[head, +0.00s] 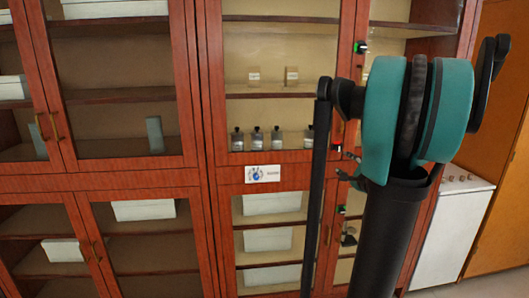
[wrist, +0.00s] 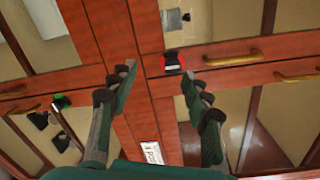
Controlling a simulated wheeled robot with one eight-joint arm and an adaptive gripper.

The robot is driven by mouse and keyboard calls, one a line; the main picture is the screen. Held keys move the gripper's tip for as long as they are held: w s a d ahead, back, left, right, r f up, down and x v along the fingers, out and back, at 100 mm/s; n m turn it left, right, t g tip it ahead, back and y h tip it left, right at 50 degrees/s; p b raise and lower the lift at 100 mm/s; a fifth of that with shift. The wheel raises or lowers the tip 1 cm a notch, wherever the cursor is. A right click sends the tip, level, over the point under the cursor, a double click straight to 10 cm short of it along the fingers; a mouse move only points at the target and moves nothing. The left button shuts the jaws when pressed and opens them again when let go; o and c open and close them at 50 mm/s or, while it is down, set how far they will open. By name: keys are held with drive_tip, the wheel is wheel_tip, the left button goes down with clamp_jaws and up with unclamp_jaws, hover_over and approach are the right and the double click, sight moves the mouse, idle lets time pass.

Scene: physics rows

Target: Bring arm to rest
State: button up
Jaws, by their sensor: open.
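My gripper (wrist: 160,77) is open in the wrist view. Its two dark green and black fingers are spread apart, with nothing held between them. Beyond them is the red-brown wooden cabinet (wrist: 125,90), its frame and glass doors showing at a tilt. I cannot tell how far the fingertips are from the doors. In the head view my arm, teal and black, stands raised at the right in front of the cabinet (head: 212,120). It covers part of the right-hand doors and most or all of my gripper.
Small bottles (head: 257,137) and white boxes (head: 272,240) stand on the cabinet shelves. Brass handles (wrist: 233,57) stick out from the doors. A small red and black piece (wrist: 172,62) is on the frame near the fingers. A white unit (head: 452,230) stands at the right.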

drive_tip(key=s+a+f+n+g+y, duration=0.1)
drive_tip(key=s+a+f+n+g, duration=0.3)
drive_tip(key=a, duration=0.3)
drive_tip(key=s+a+f+n+g+y, duration=0.1)
drive_tip(key=s+a+f+n, duration=0.3)
drive_tip(key=a+f+n, duration=0.15)
drive_tip(key=s+a+f+n+g+y, duration=0.1)
drive_tip(key=s+a+f+n+g, duration=0.3)
drive_tip(key=a, duration=0.3)
drive_tip(key=s+f+n+g+h, duration=0.4)
drive_tip(key=s+f+n, duration=0.4)
drive_tip(key=s, duration=0.6)
wheel_tip(320, 180, down, 3)
drive_tip(key=shift+s+d+r+h, duration=0.15)
drive_tip(key=shift+d+h, duration=0.15)
drive_tip(key=shift+d, duration=0.15)
